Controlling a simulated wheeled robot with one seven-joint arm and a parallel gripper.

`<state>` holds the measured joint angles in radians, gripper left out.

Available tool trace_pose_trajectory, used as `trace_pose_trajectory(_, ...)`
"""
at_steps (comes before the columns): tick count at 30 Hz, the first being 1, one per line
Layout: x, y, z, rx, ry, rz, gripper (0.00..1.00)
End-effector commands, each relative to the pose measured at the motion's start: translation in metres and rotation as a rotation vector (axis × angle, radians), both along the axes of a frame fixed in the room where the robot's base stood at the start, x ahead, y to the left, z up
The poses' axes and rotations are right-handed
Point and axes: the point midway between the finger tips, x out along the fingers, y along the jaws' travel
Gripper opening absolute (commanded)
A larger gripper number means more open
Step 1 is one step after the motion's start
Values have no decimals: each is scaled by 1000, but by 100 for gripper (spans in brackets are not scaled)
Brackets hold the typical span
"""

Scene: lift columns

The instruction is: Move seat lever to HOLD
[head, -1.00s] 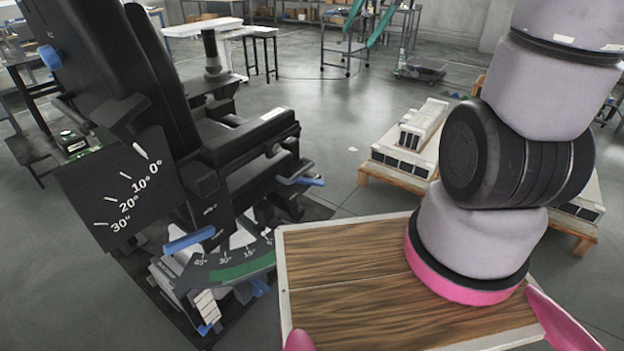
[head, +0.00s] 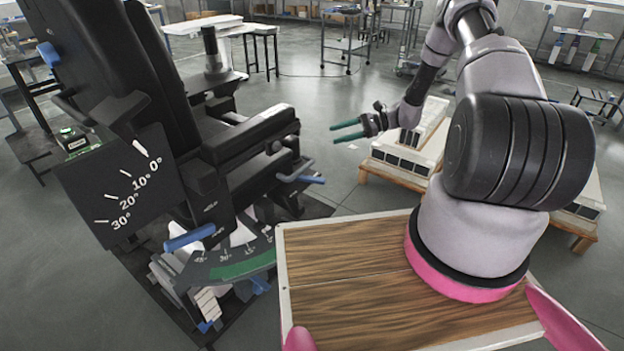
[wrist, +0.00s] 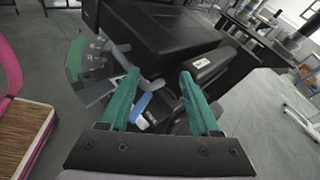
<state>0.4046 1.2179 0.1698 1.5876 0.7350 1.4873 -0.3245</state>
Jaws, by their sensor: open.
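The black seat (head: 215,150) stands at the left in the head view. A grey lever with a blue grip (head: 312,180) sticks out from its side towards the right. Another blue-gripped lever (head: 190,238) sits lower left by the angle scale. I cannot tell which one is the seat lever; small lettering on the seat side is unreadable. My gripper (head: 334,132) is open and empty, its green fingers pointing left towards the seat, above and right of the first lever. In the wrist view a blue grip (wrist: 142,104) shows between and beyond the open fingers (wrist: 158,75), apart from them.
A curved scale with a green band (head: 240,262) and a black angle board (head: 120,190) flank the seat. A black armrest (head: 250,135) is left of my gripper. Pallets with grey blocks (head: 405,160) stand behind my arm. Floor between seat and pallets is clear.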

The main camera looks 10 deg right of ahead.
Motion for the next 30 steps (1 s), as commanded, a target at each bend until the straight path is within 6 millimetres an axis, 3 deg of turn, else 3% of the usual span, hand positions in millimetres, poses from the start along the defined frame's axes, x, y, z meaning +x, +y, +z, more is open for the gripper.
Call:
trace_pose_trajectory(1,-2,-2,-30,48,36,-42,63)
trace_pose_trajectory(6,-9,-5,-107,191,122,-184,63)
trace_pose_trajectory(12,-23,-6,-170,305,186,-315,63)
trace_pose_trajectory(16,-28,-6,-188,336,204,-355,63)
trace_pose_trajectory(20,-26,0,-191,342,206,-362,63)
trace_pose_trajectory(30,-3,56,-191,340,206,-358,63)
